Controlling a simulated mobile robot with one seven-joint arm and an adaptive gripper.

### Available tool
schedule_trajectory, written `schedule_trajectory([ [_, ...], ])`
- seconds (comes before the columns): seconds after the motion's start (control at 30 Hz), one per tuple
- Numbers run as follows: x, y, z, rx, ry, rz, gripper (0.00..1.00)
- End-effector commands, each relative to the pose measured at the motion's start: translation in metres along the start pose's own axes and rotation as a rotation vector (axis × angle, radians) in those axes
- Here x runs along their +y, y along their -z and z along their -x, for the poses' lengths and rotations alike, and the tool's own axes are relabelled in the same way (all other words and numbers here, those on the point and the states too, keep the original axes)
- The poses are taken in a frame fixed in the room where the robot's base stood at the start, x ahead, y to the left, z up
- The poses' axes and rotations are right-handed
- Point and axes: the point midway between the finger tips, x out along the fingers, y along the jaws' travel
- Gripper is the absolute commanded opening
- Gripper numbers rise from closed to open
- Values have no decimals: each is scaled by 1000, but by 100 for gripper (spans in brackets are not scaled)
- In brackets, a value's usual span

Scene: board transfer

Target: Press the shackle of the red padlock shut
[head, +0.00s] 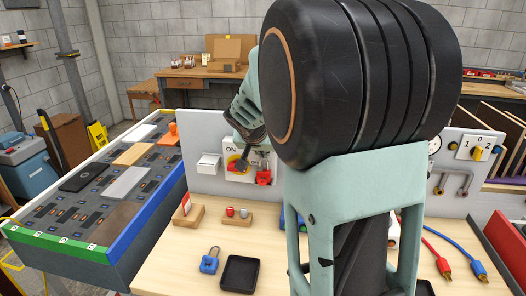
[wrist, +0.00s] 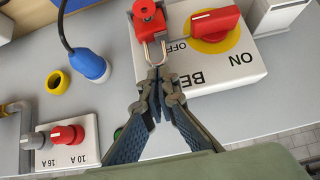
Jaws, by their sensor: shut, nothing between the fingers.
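The red padlock (wrist: 147,20) is at the top of the wrist view, against the white switch box (wrist: 262,55). Its metal shackle (wrist: 165,50) points toward my gripper. I cannot tell whether the shackle is seated in the body. My gripper (wrist: 157,76) is shut and empty, with its fingertips right at the shackle's bend; whether they touch it is unclear. In the head view the red padlock (head: 264,178) hangs at the lower right of the switch box, and my arm hides much of the scene.
A red rotary switch (wrist: 214,20) on a yellow disc sits beside the padlock. A blue padlock (head: 209,262) and black tray (head: 239,273) lie on the bench.

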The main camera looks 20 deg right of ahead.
Motion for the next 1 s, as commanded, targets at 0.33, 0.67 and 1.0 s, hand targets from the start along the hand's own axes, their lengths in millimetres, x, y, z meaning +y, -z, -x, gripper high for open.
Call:
schedule_trajectory([
  [0.33, 0, -7, -7, 1, 0, 1, 0],
  [0.67, 0, -15, -15, 0, 1, 0, 0],
  [1.0, 0, -13, -13, 0, 0, 0, 0],
])
